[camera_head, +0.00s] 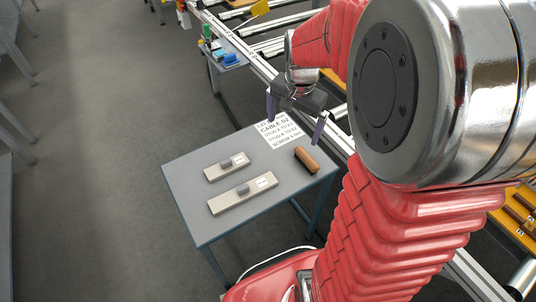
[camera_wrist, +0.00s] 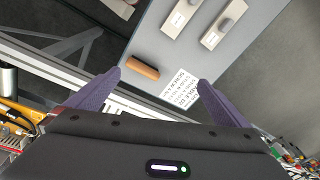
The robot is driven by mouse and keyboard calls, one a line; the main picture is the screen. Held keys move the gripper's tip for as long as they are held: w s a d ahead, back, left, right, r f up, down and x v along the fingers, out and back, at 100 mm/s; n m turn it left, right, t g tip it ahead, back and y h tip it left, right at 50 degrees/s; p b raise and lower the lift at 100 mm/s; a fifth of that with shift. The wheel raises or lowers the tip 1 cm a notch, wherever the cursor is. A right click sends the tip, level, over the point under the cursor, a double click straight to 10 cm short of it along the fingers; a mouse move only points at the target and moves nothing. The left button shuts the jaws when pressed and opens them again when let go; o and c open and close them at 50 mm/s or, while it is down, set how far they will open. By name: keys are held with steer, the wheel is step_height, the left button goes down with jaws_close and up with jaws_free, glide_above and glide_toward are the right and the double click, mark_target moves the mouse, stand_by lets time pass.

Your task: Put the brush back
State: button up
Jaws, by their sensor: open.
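A brown brush (camera_head: 306,160), an elongated block with rounded edges, lies on the grey table (camera_head: 190,208) near its right edge. In the wrist view the brush (camera_wrist: 142,67) lies between and beyond my fingers, nearer the left finger. My gripper (camera_head: 294,122) is open and empty, above the far right corner of the table and apart from the brush. Its two purple fingers also show in the wrist view (camera_wrist: 158,82). I cannot see the brush's underside.
Two beige plates with grey handles, a shorter one (camera_head: 217,170) and a longer one (camera_head: 232,201), lie on the table. A printed sheet (camera_head: 279,134) lies at the far corner. White rails run behind the table. A small table (camera_head: 226,60) with coloured items stands farther back.

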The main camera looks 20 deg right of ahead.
steer(key=s+a+r+n+t, duration=0.4)
steer(key=s+a+r+n, duration=0.6)
steer(key=s+a, duration=0.4)
steer(key=shift+s+a+n, duration=0.15)
steer(key=shift+s+n, duration=0.15)
steer(key=shift+n, duration=0.4)
